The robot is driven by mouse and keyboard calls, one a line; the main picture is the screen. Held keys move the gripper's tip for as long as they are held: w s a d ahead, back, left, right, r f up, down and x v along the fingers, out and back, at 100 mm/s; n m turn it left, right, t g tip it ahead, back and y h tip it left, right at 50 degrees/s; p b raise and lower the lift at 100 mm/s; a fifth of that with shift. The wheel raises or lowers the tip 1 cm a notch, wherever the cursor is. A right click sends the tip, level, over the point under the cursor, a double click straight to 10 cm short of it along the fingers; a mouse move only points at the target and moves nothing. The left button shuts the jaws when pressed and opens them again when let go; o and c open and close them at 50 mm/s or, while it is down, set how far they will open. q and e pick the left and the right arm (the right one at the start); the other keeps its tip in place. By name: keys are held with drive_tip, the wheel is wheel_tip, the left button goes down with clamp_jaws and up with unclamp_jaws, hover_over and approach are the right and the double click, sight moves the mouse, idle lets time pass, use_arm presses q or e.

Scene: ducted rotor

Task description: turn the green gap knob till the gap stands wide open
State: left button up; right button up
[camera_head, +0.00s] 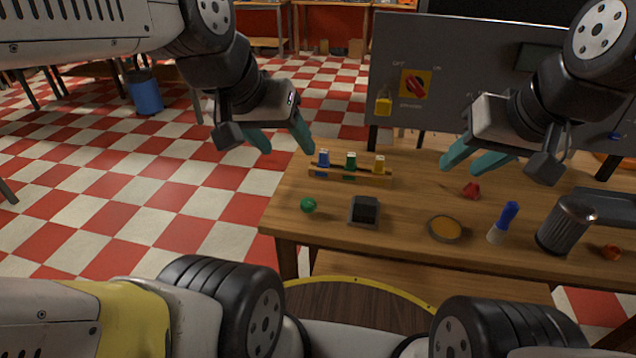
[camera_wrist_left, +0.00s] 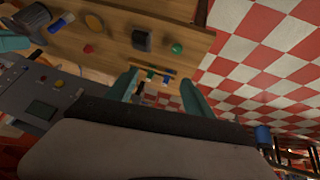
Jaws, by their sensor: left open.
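A small round green knob (camera_head: 308,204) is on the wooden table near its front left corner. It also shows in the left wrist view (camera_wrist_left: 176,48). A black block-like device (camera_head: 364,210) stands to its right, apart from it. My left gripper (camera_head: 284,140) is open and empty, in the air up and to the left of the knob in the head view. Its two teal fingers (camera_wrist_left: 163,92) frame the rack in the left wrist view. My right gripper (camera_head: 467,161) is open and empty above the back of the table. No gap scale can be made out.
A wooden rack (camera_head: 348,176) holds blue, green and yellow pieces behind the knob. A red piece (camera_head: 471,190), an orange-filled dish (camera_head: 444,229), a blue-handled item (camera_head: 504,222) and a dark cylinder (camera_head: 565,225) are to the right. A grey panel (camera_head: 440,100) with a red switch (camera_head: 415,84) stands behind.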

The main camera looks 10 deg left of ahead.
idle(0.4)
use_arm(q)
drive_tip(key=n+g+h, duration=0.2)
drive_tip(key=n+g, duration=0.5)
drive_tip(key=n, duration=1)
hover_over(307, 201)
drive_tip(key=a, duration=0.3)
wheel_tip(307, 201, down, 20)
drive_tip(key=f, duration=0.1)
drive_tip(key=x, duration=0.7)
drive_tip(key=shift+w, duration=0.25)
drive_tip(key=shift+r, duration=0.1)
clamp_jaws()
